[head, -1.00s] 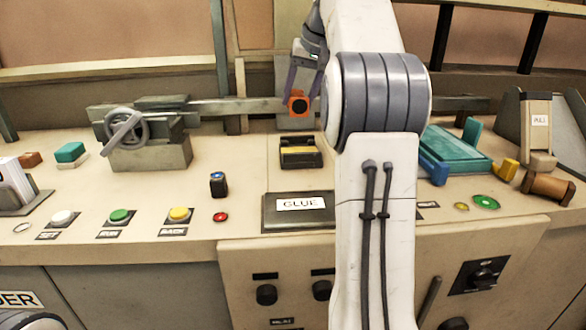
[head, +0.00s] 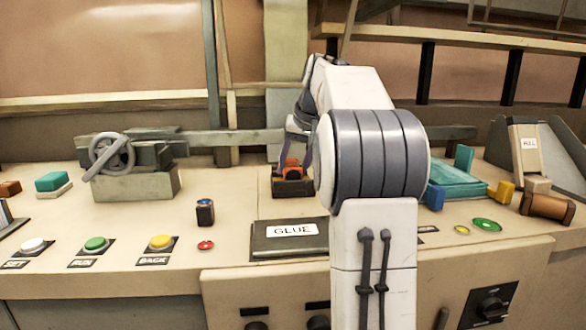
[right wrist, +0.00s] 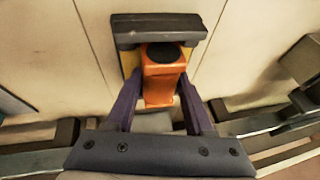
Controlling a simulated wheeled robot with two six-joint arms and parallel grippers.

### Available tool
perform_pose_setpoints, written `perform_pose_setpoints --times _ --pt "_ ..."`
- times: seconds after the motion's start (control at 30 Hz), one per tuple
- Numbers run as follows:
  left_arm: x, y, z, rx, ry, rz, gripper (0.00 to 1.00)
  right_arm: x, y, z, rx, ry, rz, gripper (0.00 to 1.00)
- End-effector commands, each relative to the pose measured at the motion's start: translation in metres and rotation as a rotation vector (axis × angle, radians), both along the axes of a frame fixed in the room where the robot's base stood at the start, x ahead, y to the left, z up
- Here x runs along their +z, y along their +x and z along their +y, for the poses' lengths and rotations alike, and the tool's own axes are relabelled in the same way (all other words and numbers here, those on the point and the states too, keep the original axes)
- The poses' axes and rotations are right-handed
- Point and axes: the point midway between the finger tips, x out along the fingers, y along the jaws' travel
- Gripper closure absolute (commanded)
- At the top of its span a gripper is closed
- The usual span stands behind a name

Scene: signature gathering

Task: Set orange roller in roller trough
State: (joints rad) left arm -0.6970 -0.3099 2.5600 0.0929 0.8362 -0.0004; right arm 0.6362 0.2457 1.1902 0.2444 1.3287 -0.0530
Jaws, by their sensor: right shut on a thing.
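The orange roller (head: 291,172) is held in my right gripper (head: 292,162), whose purple fingers close on its two sides. In the head view the roller is at the dark roller trough (head: 293,188), with its lower part against or behind the trough. In the right wrist view the orange roller (right wrist: 162,82), with a dark round end, sits between the fingers (right wrist: 161,92). The trough (right wrist: 160,27) shows just beyond it there, with yellow edges at its sides. Whether the roller rests in the trough cannot be told. My left gripper is out of view.
A glue pad (head: 290,237) lies in front of the trough. A teal tray (head: 458,180) and a brown roller (head: 547,206) are at the right. A grey vise with a handwheel (head: 135,180) stands at the left. My right arm hides the bench's middle.

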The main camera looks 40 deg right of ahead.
Motion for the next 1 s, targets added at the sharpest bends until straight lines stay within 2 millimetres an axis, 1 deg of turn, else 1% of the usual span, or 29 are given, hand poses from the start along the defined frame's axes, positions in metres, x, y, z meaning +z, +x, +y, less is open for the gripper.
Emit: perform_pose_setpoints --times 0.03,0.1,0.37,0.47,0.57,0.8,0.9,1.0 --pt "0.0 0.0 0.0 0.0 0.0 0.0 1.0 0.0 0.0 0.0 0.0 -0.001 -0.001 0.39" --pt "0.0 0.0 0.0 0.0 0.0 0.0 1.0 0.0 0.0 0.0 0.0 -0.001 -0.001 0.17" --pt "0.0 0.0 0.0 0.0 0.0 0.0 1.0 0.0 0.0 0.0 0.0 0.0 0.0 0.17" --pt "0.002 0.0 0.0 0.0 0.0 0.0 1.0 0.005 -0.001 0.0 0.0 -0.001 -0.001 0.17" --pt "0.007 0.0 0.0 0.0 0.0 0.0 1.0 0.017 -0.006 0.0 -0.001 -0.002 -0.003 0.17" --pt "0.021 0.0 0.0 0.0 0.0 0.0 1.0 0.054 -0.024 0.001 -0.001 -0.002 -0.002 0.17" --pt "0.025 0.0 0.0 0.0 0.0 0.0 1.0 0.063 -0.029 0.001 0.0 -0.001 -0.002 0.17" --pt "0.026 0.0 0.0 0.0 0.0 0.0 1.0 0.068 -0.031 0.002 0.0 -0.001 -0.002 0.17"
